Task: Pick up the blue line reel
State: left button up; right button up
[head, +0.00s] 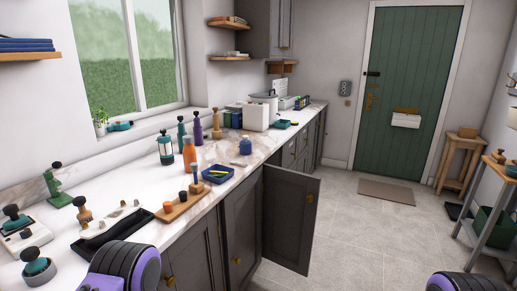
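A small, rounded blue object (245,146) stands on the pale marble counter (262,142), near its front edge and beyond a blue tray. It may be the blue line reel, but it is too small to be sure. Nothing of mine touches it. Part of my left arm shows at the bottom left in purple and black, and part of my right arm shows at the bottom right edge. Neither gripper's fingers can be seen.
The blue tray (217,175) holds a yellow-green item. A wooden block (180,208) with pegs, a black tray (112,231) and several bottles crowd the counter. A dark cabinet door (289,219) stands open into the room. The tiled floor (350,235) is clear.

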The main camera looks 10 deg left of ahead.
aim_at(244, 148)
jog(key=z, duration=0.7)
jog(key=i, duration=1)
jog(key=z, duration=0.55)
jog(key=i, duration=0.9)
jog(key=u, duration=0.75)
jog(key=i, duration=0.8)
jog(key=u, duration=0.9)
